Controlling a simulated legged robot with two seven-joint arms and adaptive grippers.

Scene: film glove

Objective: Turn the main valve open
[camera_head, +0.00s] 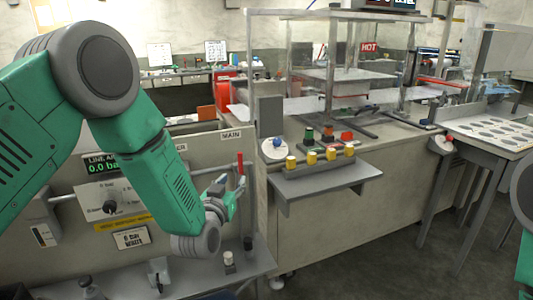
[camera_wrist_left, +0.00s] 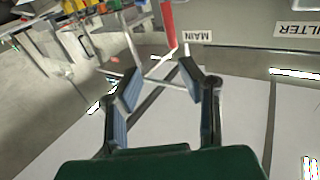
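The main valve's red lever (camera_head: 240,164) stands upright beside the panel, just below the MAIN label (camera_head: 231,134). In the left wrist view the red lever (camera_wrist_left: 168,22) shows beyond the fingertips, near the MAIN label (camera_wrist_left: 197,36). My left gripper (camera_head: 229,187) is close below and left of the lever in the head view. In the wrist view its fingers (camera_wrist_left: 160,72) are spread with nothing held between them. The lever looks apart from the fingers, but the exact gap is hard to judge. My right gripper is out of view.
The panel carries a pressure display (camera_head: 101,164) reading 0.0 and a black knob (camera_head: 110,207). A grey shelf (camera_head: 325,182) with several yellow buttons juts out to the right of the lever. A grey ledge (camera_head: 250,262) lies below the gripper.

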